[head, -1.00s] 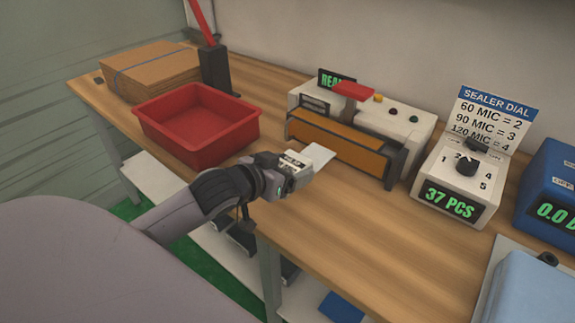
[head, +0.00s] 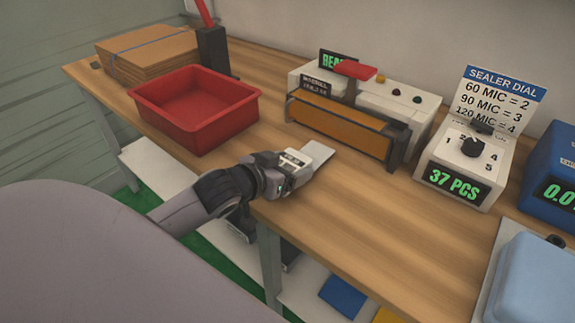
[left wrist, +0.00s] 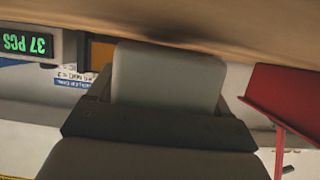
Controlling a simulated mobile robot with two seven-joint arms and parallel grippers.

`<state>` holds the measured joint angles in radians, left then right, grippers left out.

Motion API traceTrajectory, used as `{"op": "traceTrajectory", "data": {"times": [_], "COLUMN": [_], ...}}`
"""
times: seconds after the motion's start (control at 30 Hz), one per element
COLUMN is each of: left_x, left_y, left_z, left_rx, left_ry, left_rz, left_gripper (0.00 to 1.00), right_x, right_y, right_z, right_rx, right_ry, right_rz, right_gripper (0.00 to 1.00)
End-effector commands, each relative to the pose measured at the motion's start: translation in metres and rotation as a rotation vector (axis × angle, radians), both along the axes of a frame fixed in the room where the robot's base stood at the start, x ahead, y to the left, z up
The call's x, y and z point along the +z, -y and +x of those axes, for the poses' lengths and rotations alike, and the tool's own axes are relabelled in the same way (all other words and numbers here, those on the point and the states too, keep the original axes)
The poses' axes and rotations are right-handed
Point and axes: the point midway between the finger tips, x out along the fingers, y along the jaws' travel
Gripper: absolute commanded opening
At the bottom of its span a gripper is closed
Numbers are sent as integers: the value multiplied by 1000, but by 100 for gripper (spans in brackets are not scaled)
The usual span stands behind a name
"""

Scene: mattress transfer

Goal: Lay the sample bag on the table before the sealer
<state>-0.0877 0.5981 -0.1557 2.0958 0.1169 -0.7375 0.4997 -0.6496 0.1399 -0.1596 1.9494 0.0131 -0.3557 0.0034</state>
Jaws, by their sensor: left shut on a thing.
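The sample bag (head: 321,162) is a small pale grey flat piece, partly hidden by my left gripper (head: 305,166). My left gripper is shut on its near end, low over the table (head: 390,235) near the front edge. In the left wrist view the bag (left wrist: 168,76) sticks out flat from the jaws, close to the wood surface. I cannot tell whether it touches the table. The sealer (head: 340,128), with an orange front and a red top, stands just behind the bag, apart from it. My right gripper is not in view.
A red bin (head: 196,137) stands left of the sealer, with cardboard (head: 150,57) behind it. A dial box (head: 463,172) reading 37 PCS stands to the right. A blue device (head: 552,180) is at the far right. The table right of the bag is clear.

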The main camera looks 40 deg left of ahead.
Motion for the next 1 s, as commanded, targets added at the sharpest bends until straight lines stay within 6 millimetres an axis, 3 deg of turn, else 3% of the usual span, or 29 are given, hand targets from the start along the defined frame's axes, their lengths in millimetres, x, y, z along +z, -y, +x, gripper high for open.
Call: {"op": "traceTrajectory", "data": {"times": [0.6, 0.63, 0.7, 1.0], "left_x": [-14, -14, -13, -14], "left_y": [0, 0, 0, 0], "left_z": [0, 0, 0, -1], "left_rx": [0, 0, 0, 0], "left_ry": [1, 1, 1, -1], "left_rz": [-1, -1, 0, 0], "left_gripper": [44, 82, 100, 100], "right_x": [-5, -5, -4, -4], "right_y": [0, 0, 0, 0], "right_z": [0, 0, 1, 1], "right_rx": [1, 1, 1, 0], "right_ry": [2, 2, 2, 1], "right_rz": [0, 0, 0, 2], "right_gripper": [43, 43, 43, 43]}}
